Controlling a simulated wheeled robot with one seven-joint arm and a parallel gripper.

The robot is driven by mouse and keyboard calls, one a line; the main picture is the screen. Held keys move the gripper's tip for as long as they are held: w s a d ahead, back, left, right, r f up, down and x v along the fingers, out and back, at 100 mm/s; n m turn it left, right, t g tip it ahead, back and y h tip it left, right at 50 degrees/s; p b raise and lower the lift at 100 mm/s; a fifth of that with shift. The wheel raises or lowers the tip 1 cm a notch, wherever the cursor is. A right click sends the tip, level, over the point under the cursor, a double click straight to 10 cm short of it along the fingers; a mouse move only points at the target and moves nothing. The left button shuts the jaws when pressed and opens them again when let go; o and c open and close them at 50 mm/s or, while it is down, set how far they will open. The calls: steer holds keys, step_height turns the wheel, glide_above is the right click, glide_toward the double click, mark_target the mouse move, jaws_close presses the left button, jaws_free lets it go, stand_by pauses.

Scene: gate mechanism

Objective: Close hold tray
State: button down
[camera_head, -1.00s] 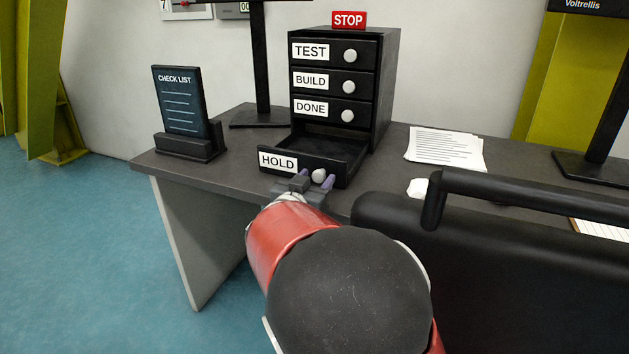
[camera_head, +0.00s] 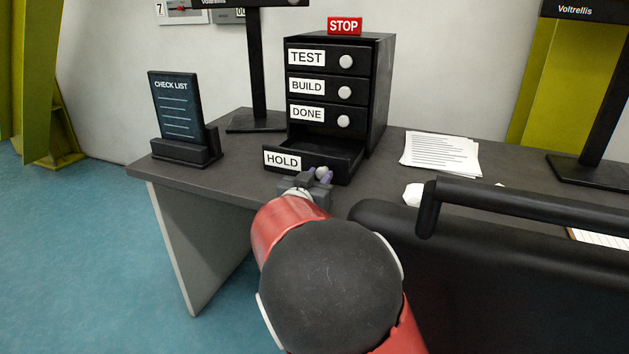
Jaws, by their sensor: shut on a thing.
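The hold tray (camera_head: 338,165) is the lowest drawer of a black drawer unit (camera_head: 381,95). It is pulled partly out, with its inside showing behind the white HOLD label (camera_head: 283,159). My gripper (camera_head: 322,175) is at the right part of the tray's front, shut on the tray's round white knob (camera_head: 322,172). The fingers partly hide the knob. The TEST, BUILD and DONE drawers (camera_head: 326,88) above are shut.
A check list stand (camera_head: 178,115) is left of the unit and a monitor post (camera_head: 255,80) is behind it. Papers (camera_head: 441,153) lie on the desk to the right. A black chair (camera_head: 500,260) stands at the front right.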

steer(key=c, duration=1.1)
jaws_free()
steer(key=shift+v, duration=3.95)
steer(key=shift+c, duration=0.2)
